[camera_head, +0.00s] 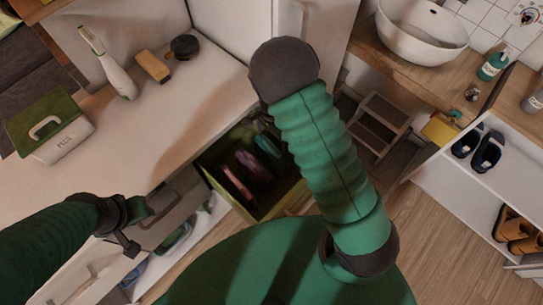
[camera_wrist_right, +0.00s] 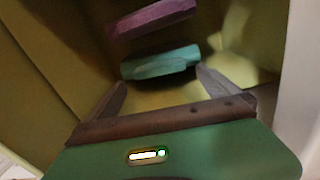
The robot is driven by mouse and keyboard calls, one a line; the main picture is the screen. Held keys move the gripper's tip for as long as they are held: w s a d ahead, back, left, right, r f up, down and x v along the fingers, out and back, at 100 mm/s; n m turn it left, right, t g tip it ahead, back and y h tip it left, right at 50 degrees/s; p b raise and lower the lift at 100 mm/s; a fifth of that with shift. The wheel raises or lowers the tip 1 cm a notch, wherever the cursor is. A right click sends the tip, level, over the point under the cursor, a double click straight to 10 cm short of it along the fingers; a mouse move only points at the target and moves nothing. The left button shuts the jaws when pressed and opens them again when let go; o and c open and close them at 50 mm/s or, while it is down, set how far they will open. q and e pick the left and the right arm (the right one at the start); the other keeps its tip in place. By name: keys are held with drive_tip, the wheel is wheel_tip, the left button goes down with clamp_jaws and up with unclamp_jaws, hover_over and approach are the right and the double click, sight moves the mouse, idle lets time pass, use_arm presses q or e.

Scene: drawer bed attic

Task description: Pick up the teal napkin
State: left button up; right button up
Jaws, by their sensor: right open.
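The teal napkin (camera_wrist_right: 160,62) is a folded, flat teal piece inside an open olive drawer (camera_head: 213,178). It also shows as the rightmost of the upright folded pieces in the head view (camera_head: 267,146), partly shaded. My right gripper (camera_wrist_right: 162,80) is open and empty in the drawer, its fingers spread on either side of the near edge of the teal napkin. In the head view my right arm hides most of that gripper. My left gripper (camera_head: 134,226) is over the lower left, its fingers apart, with nothing seen in it.
A purple folded piece (camera_wrist_right: 150,18) lies just beyond the teal napkin, and a pink one (camera_head: 238,184) stands farther left in the drawer. The drawer walls close in on both sides.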

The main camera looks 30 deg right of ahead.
sight(272, 145)
wheel_tip(272, 145, down, 5)
drive_tip(key=shift+s+a+r+b, duration=0.1)
drive_tip(key=shift+a+b, duration=0.05)
drive_tip(key=shift+b, duration=0.25)
drive_tip(key=shift+f, duration=0.35)
drive_tip(key=c, duration=1.8)
